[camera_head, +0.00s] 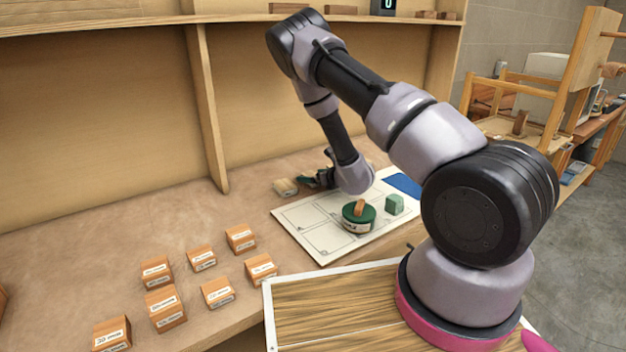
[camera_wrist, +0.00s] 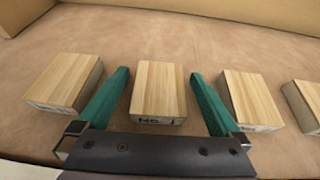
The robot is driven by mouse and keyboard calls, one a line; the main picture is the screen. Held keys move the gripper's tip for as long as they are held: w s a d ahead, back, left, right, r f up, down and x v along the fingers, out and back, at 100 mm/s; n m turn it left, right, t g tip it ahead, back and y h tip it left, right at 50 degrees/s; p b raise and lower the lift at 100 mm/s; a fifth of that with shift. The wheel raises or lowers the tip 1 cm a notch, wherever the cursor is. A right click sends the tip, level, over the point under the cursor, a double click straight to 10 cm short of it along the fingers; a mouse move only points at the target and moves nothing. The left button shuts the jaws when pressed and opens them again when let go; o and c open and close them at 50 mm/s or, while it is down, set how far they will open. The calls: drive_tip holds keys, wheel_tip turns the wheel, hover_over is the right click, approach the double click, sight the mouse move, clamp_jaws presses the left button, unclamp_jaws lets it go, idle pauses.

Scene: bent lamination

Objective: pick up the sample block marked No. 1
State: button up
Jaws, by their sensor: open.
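The sample block marked No. 1 (camera_wrist: 158,88) is a light wood-topped block with its label on the near face, in the middle of the wrist view. My gripper (camera_wrist: 160,73) is open, with one green finger on each side of this block. Narrow gaps show between the fingers and the block. In the head view my gripper (camera_head: 318,180) is low over the back of the bench, partly hidden by my wrist. I cannot make out the No. 1 block there.
Similar blocks stand close outside the fingers, one at left (camera_wrist: 66,80) and one at right (camera_wrist: 251,99), with another at far right (camera_wrist: 307,100). In the head view, a white board (camera_head: 300,238) holds a green round container (camera_head: 358,224). Labelled blocks (camera_head: 165,303) stand at front left.

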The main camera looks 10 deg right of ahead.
drive_tip(key=c, duration=1.4)
drive_tip(key=shift+r, duration=0.15)
